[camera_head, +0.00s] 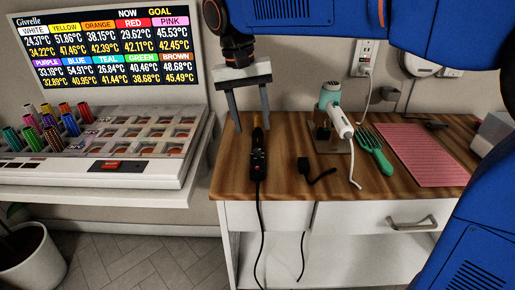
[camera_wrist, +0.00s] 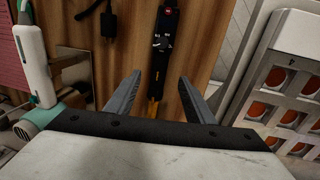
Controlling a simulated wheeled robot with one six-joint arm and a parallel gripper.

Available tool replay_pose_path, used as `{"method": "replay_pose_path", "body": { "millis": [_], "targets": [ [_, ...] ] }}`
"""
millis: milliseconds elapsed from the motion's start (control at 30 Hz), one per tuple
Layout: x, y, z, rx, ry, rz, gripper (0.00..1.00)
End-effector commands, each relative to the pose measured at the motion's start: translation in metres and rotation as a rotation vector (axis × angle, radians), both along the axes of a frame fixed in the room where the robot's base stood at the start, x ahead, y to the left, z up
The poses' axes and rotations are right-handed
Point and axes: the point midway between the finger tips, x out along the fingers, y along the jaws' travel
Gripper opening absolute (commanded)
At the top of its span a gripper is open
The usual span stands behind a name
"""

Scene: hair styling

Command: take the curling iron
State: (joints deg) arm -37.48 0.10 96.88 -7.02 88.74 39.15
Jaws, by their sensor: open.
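The curling iron (camera_head: 258,158) is a slim black tool with a small red mark, an orange-gold end and a black cord. It lies on the wooden tabletop (camera_head: 228,172) near its left side, and its cord hangs over the front edge. My gripper (camera_head: 252,128) is open and empty, pointing down by the iron's far, orange end. In the wrist view, the curling iron (camera_wrist: 161,42) runs lengthwise between the two spread fingers (camera_wrist: 160,78). I cannot tell how high the fingertips are above the table.
Right of the iron are a black plug (camera_head: 304,166), a white-and-teal hair dryer (camera_head: 340,119) on a stand, a green comb (camera_head: 374,150) and a pink mat (camera_head: 418,155). At left, a white rack (camera_head: 130,174) holds colored spools below a screen (camera_head: 105,52). A wall outlet (camera_head: 364,58) is behind.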

Motion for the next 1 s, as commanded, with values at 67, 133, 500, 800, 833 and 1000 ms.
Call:
{"method": "replay_pose_path", "body": {
  "millis": [67,133,500,800,833,1000],
  "targets": [
    [0.000,-0.001,-0.009,0.000,0.000,0.000,0.48],
    [0.000,-0.002,-0.013,0.000,0.000,0.000,0.48],
    [-0.001,-0.009,-0.048,-0.001,0.001,0.000,0.48],
    [-0.001,-0.012,-0.068,0.001,-0.001,0.000,0.48],
    [-0.001,-0.012,-0.068,0.001,-0.001,0.000,0.48],
    [-0.001,-0.012,-0.067,0.001,-0.001,0.000,0.39]
  ]
}}
